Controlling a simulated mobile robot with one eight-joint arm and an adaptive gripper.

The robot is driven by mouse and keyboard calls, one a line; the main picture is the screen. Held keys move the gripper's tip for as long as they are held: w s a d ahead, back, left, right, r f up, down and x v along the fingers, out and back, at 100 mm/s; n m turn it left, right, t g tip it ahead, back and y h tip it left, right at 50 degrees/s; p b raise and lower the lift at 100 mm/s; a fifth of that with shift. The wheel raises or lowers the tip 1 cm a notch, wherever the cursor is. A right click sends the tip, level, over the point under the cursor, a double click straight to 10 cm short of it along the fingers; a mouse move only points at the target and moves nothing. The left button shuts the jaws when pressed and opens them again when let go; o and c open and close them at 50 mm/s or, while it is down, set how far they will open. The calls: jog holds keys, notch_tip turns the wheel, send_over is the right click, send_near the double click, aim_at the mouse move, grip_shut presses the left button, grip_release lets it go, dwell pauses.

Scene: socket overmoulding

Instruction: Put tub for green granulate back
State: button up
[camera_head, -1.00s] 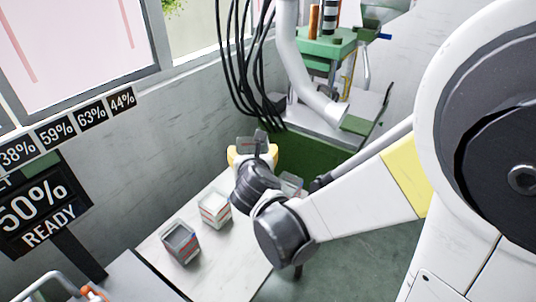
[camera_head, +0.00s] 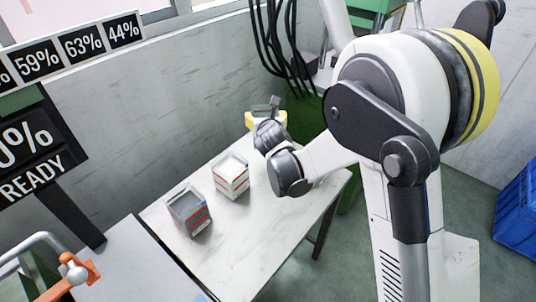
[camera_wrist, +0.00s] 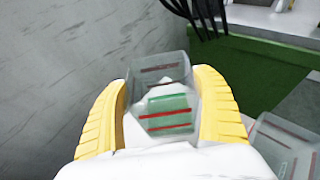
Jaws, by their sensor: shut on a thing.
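My gripper (camera_head: 266,120) shows at the far end of the white table, its yellow fingers partly hidden behind my wrist. In the wrist view my gripper (camera_wrist: 166,105) is shut on a clear tub (camera_wrist: 160,74) with red stripes and a greenish patch; the fingers press on its two sides. I cannot tell whether the tub touches the table. Another clear tub with red marks (camera_wrist: 285,150) stands to the lower right in the wrist view; my arm hides that spot in the head view.
A tub with grey contents (camera_head: 188,212) and a tub with whitish contents (camera_head: 231,178) stand on the white table (camera_head: 262,228). The wall (camera_head: 150,110) runs close behind. Black cables (camera_head: 283,50) hang beyond the gripper. A blue crate (camera_head: 516,215) stands at the right.

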notch_tip(320, 180, down, 9)
jog(key=b, duration=0.4)
jog(key=shift+f, duration=0.1)
jog(key=o, duration=1.4)
jog(key=shift+c, duration=0.2)
